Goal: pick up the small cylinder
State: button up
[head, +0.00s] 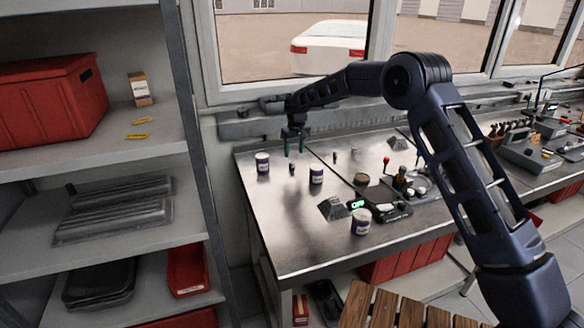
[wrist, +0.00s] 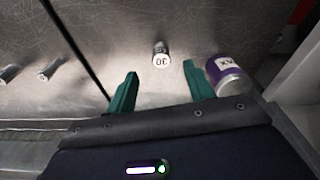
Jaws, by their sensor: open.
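The small cylinder (head: 292,167) stands on the metal bench in the head view, between two purple-and-white cans.
One can (head: 262,162) stands left of the small cylinder; it shows close beside the right finger in the wrist view (wrist: 228,76). Another can (head: 316,176) stands to the right. Two other small cylinders (wrist: 48,69) (wrist: 9,73) lie beyond the bench seam.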

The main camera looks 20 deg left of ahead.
aim_at(292, 162)
jog(key=shift+w+a+f, duration=0.15)
jog(key=shift+a+f, duration=0.1)
jog(key=shift+f, duration=1.05)
jog(key=shift+w+a+f, duration=0.1)
jog(key=shift+a+f, duration=0.15)
jog(key=shift+f, duration=1)
jog(key=shift+w+a+f, duration=0.15)
jog(key=shift+a+f, duration=0.1)
jog(key=shift+f, duration=1.05)
grip_shut()
jog(key=shift+r, duration=0.15)
